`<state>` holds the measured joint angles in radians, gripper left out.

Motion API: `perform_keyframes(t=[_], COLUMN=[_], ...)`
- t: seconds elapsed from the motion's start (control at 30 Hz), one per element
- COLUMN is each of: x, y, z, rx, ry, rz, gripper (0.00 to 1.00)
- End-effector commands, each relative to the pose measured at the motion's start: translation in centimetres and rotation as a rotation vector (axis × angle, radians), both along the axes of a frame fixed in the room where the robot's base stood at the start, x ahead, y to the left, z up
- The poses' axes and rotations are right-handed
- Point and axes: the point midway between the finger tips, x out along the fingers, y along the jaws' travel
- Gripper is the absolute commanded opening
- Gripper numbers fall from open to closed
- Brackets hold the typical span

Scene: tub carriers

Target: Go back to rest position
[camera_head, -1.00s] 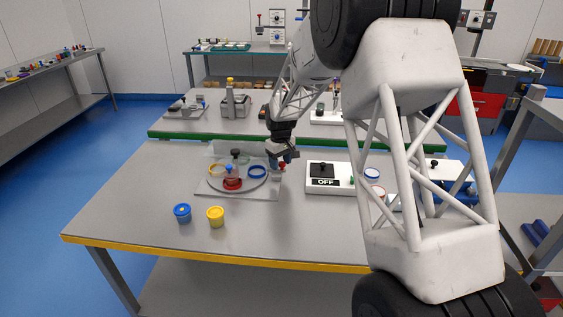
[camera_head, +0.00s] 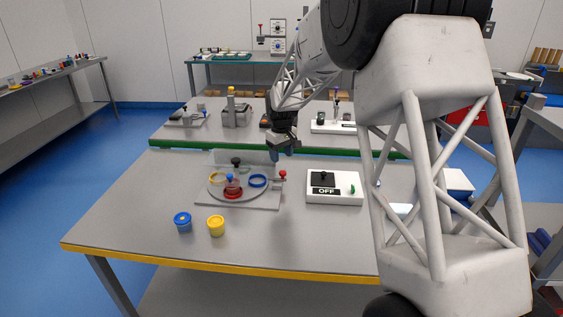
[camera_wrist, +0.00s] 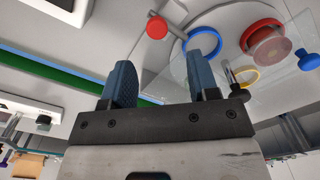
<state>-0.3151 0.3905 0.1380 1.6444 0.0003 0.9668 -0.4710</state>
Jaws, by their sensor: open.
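My gripper (camera_head: 281,153) is open and empty, raised above the table near the back right of the round fixture. In the wrist view its two blue fingers (camera_wrist: 162,72) stand apart with nothing between them. The fixture's grey base plate (camera_head: 262,201) carries a disc with a yellow ring (camera_head: 217,179), a blue ring (camera_head: 257,181) and a red ring with a red tub (camera_head: 233,188) in it. A red-knobbed lever (camera_head: 283,174) stands at the plate's right; its knob also shows in the wrist view (camera_wrist: 157,27). A clear panel (camera_head: 225,157) stands behind the disc.
A blue tub (camera_head: 183,222) and a yellow tub (camera_head: 216,225) stand on the table (camera_head: 150,190) in front of the fixture. A white switch box (camera_head: 335,198) reading OFF sits to the right. A green-edged bench (camera_head: 180,142) with devices lies behind.

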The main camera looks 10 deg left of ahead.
Motion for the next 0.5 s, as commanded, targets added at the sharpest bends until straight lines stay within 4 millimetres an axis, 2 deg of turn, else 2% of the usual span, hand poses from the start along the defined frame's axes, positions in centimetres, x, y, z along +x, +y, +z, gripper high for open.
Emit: perform_keyframes(t=[0.13, 0.5], x=[-0.01, -0.04], y=[0.01, -0.02], z=[0.69, 0.8], rx=[-0.001, -0.001], ry=[0.001, 0.001], rz=[0.0, 0.0], gripper=[0.55, 0.55])
